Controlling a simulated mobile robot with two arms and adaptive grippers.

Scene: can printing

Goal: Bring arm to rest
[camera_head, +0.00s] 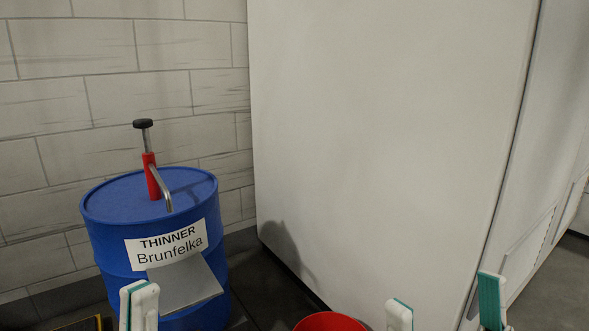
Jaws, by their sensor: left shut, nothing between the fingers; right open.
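My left gripper (139,305) shows at the bottom left, in front of the blue drum. Its white and teal fingers are together, with nothing between them. My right gripper (445,308) shows at the bottom right. Its two fingers are wide apart and the gap between them is empty. Only the finger ends of both grippers are in view; the arms are out of the picture.
A blue drum (115,235) labelled "THINNER Brunfelka" stands by the brick wall, with a red hand pump (152,178) on top. A grey flat sheet (185,285) is at its front. A red container (330,322) shows at the bottom edge. A large white cabinet (390,140) stands behind.

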